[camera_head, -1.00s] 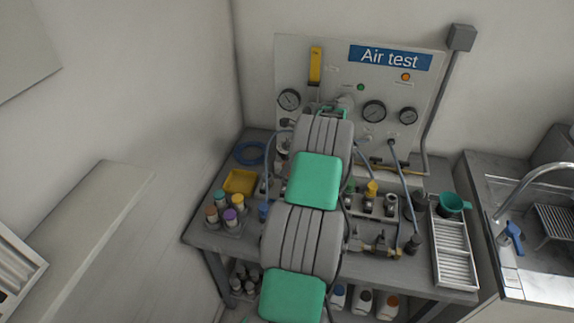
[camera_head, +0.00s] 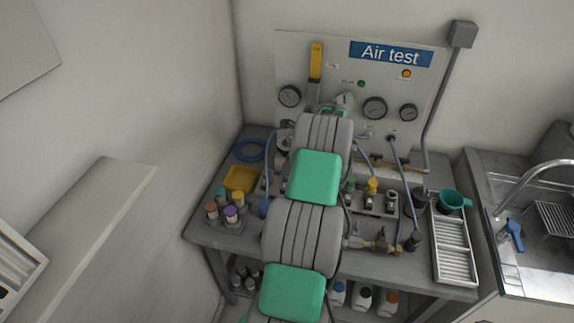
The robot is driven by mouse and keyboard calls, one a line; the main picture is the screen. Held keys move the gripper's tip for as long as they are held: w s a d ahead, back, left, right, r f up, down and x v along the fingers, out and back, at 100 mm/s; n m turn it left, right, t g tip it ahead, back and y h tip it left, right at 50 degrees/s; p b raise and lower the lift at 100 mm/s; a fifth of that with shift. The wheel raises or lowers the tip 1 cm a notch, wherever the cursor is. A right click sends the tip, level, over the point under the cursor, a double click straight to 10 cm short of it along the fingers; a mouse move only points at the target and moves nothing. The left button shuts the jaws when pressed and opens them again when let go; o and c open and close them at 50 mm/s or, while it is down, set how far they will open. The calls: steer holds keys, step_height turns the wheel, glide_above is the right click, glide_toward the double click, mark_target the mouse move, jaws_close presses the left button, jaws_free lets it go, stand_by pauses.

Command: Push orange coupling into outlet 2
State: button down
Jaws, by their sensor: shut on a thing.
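My grey arm with green covers reaches from the bottom middle up to the Air test panel (camera_head: 345,55). My gripper is hidden behind the arm's upper links, so its fingers and what they hold do not show. A pale rounded part, perhaps of my wrist, shows just above the arm's top in front of the panel. I cannot make out the orange coupling. I cannot tell which fitting is outlet 2; the lower middle of the panel is largely covered by my arm.
Gauges (camera_head: 289,96) (camera_head: 375,108) and a yellow handle (camera_head: 316,60) are on the panel. Blue hoses (camera_head: 402,180) hang at right. The bench holds a yellow tray (camera_head: 240,179), coloured-top containers (camera_head: 231,214), a fitting block (camera_head: 371,203) and a slatted tray (camera_head: 453,245). A sink (camera_head: 525,265) stands at right.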

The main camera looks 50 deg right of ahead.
steer(key=shift+f, duration=0.5)
steer(key=c, duration=0.9)
jaws_free()
steer(key=shift+c, duration=0.2)
steer(key=v, duration=0.7)
steer(key=shift+s+r+b, duration=0.2)
steer(key=shift+r+b, duration=0.15)
steer(key=shift+b, duration=0.1)
